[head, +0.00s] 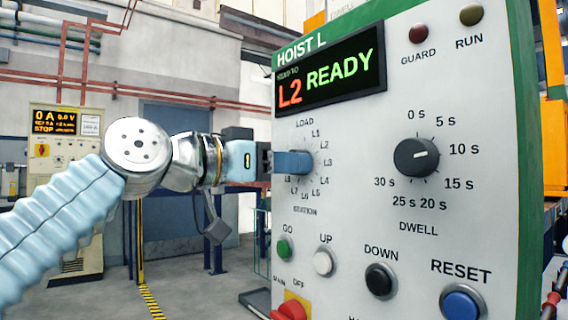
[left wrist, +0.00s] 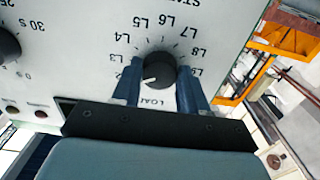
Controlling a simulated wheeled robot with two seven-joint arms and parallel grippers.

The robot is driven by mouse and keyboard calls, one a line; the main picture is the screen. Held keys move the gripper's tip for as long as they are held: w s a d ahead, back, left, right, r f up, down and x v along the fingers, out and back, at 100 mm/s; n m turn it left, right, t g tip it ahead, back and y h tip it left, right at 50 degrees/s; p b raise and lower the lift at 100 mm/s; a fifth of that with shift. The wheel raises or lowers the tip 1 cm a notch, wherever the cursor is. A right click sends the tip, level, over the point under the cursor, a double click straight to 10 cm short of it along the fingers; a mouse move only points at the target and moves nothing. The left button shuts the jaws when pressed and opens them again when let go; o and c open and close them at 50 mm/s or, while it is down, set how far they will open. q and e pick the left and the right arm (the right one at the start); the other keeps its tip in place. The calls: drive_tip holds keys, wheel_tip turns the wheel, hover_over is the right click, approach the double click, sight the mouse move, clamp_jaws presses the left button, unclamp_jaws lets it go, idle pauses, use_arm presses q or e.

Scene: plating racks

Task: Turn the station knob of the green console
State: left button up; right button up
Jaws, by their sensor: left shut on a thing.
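The green console (head: 352,222) has a pale front panel with green edges and fills the right of the head view. The station knob (left wrist: 159,70) is black with a white pointer mark; in the left wrist view the mark points to the lower left, near a partly hidden L2. My left gripper (head: 294,162) is shut on this knob, its blue fingers one on each side in the left wrist view (left wrist: 160,88). In the head view the fingers hide the knob. The right gripper is not in view.
The dwell knob (head: 416,157) is right of the station knob. Below are the green GO (head: 284,250), white UP (head: 323,262), black DOWN (head: 381,280) and blue RESET (head: 462,303) buttons, and a red main switch (head: 289,311). A cabinet (head: 66,200) stands far left.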

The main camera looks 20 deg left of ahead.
use_arm(q)
drive_tip(key=n+p, duration=0.4)
drive_tip(key=n, duration=0.8)
idle(0.4)
idle(0.5)
drive_tip(key=o, duration=1)
drive_tip(key=shift+o, duration=0.2)
drive_tip(key=shift+s, duration=0.1)
